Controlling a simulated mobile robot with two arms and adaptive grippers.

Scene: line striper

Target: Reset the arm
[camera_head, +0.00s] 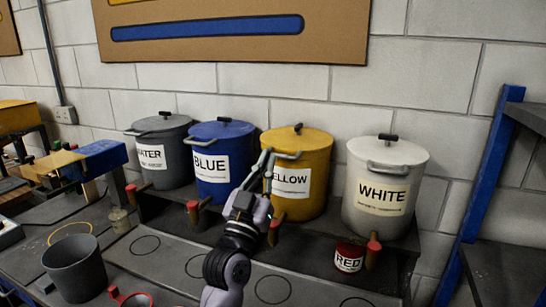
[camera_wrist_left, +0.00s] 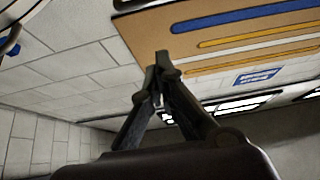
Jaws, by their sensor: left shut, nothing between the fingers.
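My left gripper (camera_head: 264,163) is shut and empty. In the head view its arm rises from the bottom middle, and the fingers point up in front of the yellow bucket (camera_head: 315,150), overlapping part of its label; I cannot tell whether they touch it. In the left wrist view the closed fingertips (camera_wrist_left: 162,58) point up toward the wall and a brown board, with nothing between them. My right gripper is in neither view.
A grey WATER bucket (camera_head: 163,160), a blue bucket (camera_head: 219,155) and a white bucket (camera_head: 383,205) stand on a dark shelf with taps. A small red pot (camera_head: 348,260) sits below. A grey empty bucket (camera_head: 76,268) stands lower left. A blue post (camera_head: 480,190) rises at right.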

